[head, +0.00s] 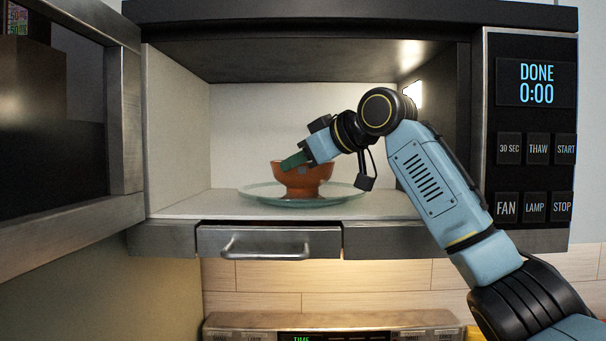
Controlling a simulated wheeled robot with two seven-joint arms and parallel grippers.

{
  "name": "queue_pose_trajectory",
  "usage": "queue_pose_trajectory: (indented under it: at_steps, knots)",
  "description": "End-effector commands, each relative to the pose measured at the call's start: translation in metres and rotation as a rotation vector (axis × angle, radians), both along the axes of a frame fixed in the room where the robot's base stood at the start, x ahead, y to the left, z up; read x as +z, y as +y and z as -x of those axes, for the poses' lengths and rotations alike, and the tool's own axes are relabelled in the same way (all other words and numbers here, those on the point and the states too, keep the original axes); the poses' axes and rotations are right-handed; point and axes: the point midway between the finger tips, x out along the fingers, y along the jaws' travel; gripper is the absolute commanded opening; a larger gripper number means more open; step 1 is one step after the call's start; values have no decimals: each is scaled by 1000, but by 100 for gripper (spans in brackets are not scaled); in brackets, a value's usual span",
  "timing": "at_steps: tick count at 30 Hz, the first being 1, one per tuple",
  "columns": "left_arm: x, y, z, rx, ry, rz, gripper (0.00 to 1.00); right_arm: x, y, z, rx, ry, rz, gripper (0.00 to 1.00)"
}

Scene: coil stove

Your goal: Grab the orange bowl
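The orange bowl (302,181) stands upright on a round glass plate (262,194) inside the open microwave. My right gripper (293,161) reaches into the microwave from the right, with its green fingers at the bowl's left rim. The fingers overlap the rim in the picture. I cannot tell whether they are closed on it. My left gripper is not in view.
The microwave door (126,120) is swung open at the left. The control panel (534,130) at the right reads DONE 0:00. A handle (265,249) sits below the cavity, and a stove top edge (330,322) is lower down. The cavity's left side is free.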

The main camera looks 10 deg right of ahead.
Motion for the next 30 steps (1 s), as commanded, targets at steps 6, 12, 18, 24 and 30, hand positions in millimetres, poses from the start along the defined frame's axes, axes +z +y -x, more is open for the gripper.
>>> queue_pose_trajectory:
  at_steps: [6,12,18,24,30]
  knots:
    - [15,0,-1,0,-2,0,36,-10,18,-24,2,2,0,33]
    - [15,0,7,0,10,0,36,-14,21,-29,-1,0,1,33]
    - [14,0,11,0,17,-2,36,-14,21,-28,0,1,1,21]
    - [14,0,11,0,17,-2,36,-14,21,-28,0,1,1,0]
    - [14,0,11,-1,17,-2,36,-14,21,-28,0,-1,1,0]
